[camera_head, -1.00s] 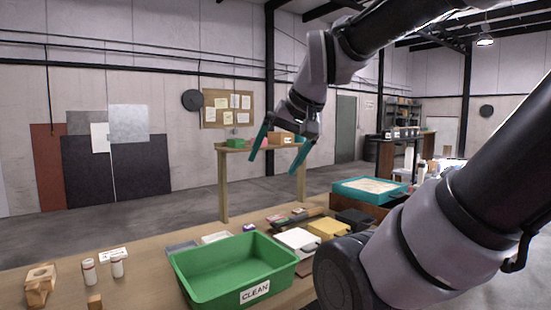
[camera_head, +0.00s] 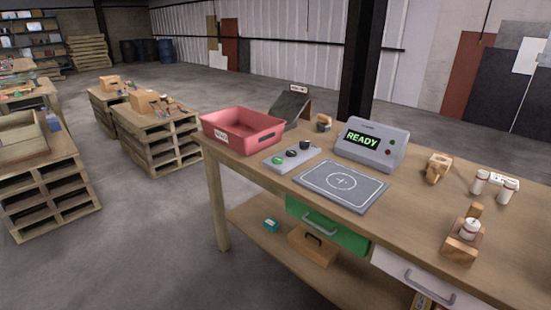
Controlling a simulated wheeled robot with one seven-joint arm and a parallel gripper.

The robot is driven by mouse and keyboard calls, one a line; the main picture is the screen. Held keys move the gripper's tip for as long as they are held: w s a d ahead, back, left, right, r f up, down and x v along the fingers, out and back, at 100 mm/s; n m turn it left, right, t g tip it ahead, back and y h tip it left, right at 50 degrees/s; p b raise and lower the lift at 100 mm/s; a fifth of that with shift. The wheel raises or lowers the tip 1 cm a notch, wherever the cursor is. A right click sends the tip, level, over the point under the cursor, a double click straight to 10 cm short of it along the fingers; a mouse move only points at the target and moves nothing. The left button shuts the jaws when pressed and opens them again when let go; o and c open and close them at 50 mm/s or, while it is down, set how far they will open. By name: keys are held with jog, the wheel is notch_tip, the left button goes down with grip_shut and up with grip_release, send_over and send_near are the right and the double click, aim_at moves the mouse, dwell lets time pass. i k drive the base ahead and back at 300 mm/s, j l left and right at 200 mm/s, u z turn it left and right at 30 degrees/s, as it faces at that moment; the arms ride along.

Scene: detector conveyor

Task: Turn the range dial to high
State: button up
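A small light-grey control panel (camera_head: 313,153) lies on the workbench in the middle of the view. It carries a green button (camera_head: 278,160), a dark knob (camera_head: 291,153) and another dark round control (camera_head: 305,144) in a row. Which of these is the range dial, and where it points, is too small to tell. Behind it to the right stands a grey display unit (camera_head: 375,158) whose screen (camera_head: 362,140) reads READY. My gripper is out of view.
A red tray (camera_head: 242,143) stands left of the panel, and a dark square pad (camera_head: 320,185) with a circle lies in front. Wooden holders (camera_head: 437,168) and white-capped vials (camera_head: 480,182) are at right. Open floor (camera_head: 120,240) lies left of the bench (camera_head: 400,215).

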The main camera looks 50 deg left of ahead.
aim_at(304, 146)
jog(key=u, duration=1.9)
jog(key=i+j, duration=0.8)
jog(key=i, duration=0.25)
jog(key=u, duration=0.05)
